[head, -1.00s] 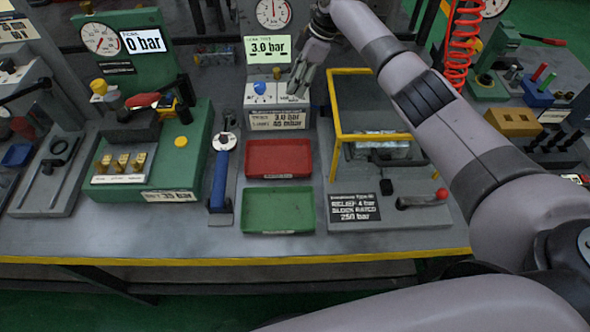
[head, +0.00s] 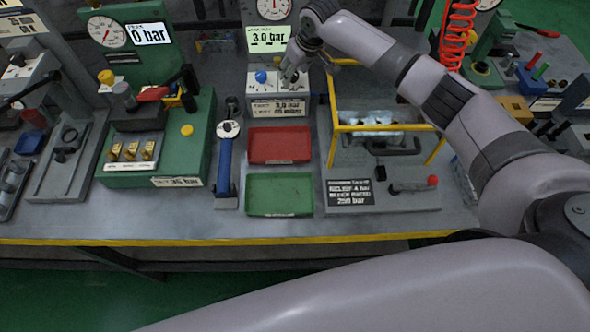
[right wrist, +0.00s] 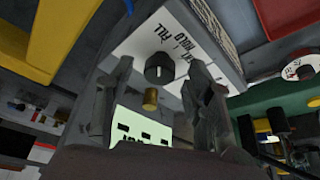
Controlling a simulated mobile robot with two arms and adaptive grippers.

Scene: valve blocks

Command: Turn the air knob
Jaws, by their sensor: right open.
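A grey control box (head: 277,108) with a white top stands at the back of the bench. A blue knob (head: 261,77) sits at the left of its top. In the right wrist view a black knob (right wrist: 159,68) with a white mark sits on a white panel lettered FILL and HOLD. My right gripper (head: 290,80) is over the right of the box top and hides that part in the head view. In the right wrist view its open fingers (right wrist: 161,82) lie either side of the black knob. Contact cannot be told. My left gripper is not in view.
A 3.0 bar display (head: 268,39) and a gauge stand behind the box. A red tray (head: 279,160) and a green tray (head: 280,211) lie in front. A yellow-framed rig (head: 384,129) stands right, and a green pump unit (head: 190,150) left. A small brass part (right wrist: 150,98) is by the knob.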

